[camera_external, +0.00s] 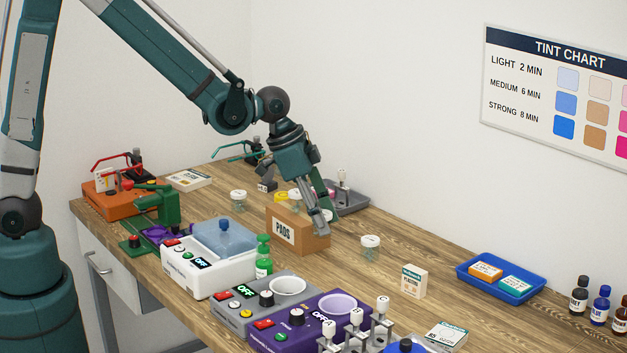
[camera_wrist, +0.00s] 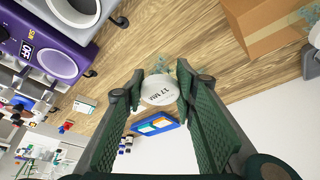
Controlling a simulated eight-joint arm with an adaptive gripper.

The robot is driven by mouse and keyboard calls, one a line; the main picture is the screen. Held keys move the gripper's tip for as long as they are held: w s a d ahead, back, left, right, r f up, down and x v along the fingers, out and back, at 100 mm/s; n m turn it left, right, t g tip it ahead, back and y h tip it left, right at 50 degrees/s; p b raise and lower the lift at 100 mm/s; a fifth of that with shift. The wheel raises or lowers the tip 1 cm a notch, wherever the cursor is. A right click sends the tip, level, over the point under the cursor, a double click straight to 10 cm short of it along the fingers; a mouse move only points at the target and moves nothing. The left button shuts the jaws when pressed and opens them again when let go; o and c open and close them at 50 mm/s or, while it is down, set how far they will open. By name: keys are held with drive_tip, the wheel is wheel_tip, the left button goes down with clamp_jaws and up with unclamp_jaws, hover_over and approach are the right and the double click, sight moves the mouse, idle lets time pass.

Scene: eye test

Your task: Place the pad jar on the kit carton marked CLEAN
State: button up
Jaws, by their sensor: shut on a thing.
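My gripper (camera_external: 322,222) is above the bench, beside the cardboard box marked PADS. In the wrist view my gripper (camera_wrist: 158,92) is shut on a jar (camera_wrist: 160,90) with a white lid that reads "17 MM". In the external view the fingers largely hide this jar. Another white-lidded jar (camera_external: 370,247) stands on the bench to the right. An orange-labelled carton (camera_external: 485,271) and a teal-labelled carton (camera_external: 514,284) lie in a blue tray. A white carton (camera_external: 413,281) stands upright and another carton (camera_external: 446,333) lies flat. I cannot read CLEAN on any carton.
The PADS box (camera_external: 298,232) is close to my gripper, with several jars behind it. The blue tray (camera_external: 527,297) is at the right, near several bottles (camera_external: 600,305). Devices crowd the front, including a purple one (camera_external: 300,330).

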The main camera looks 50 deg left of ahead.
sight(329, 213)
wheel_tip(329, 213, up, 6)
drive_tip(key=shift+f, duration=0.1)
drive_tip(key=w+a+n+y+p, duration=0.1)
drive_tip(key=w+a+n, duration=0.25)
drive_tip(key=a, duration=0.85)
drive_tip(key=w+a+n+y, duration=0.1)
drive_tip(key=w+a+n, duration=0.25)
drive_tip(key=a, duration=0.85)
drive_tip(key=w+a+n+y+p, duration=0.15)
drive_tip(key=w+a, duration=0.25)
drive_tip(key=a, duration=0.8)
drive_tip(key=s+a+n+y+p, duration=0.1)
drive_tip(key=s+a+n, duration=0.35)
drive_tip(key=a, duration=1.45)
drive_tip(key=s+a+n+y, duration=0.25)
drive_tip(key=a+n, duration=0.25)
drive_tip(key=a, duration=1.4)
drive_tip(key=shift+h, duration=0.3)
wheel_tip(329, 213, down, 5)
drive_tip(key=shift+f, duration=0.1)
drive_tip(key=shift+f, duration=2.8)
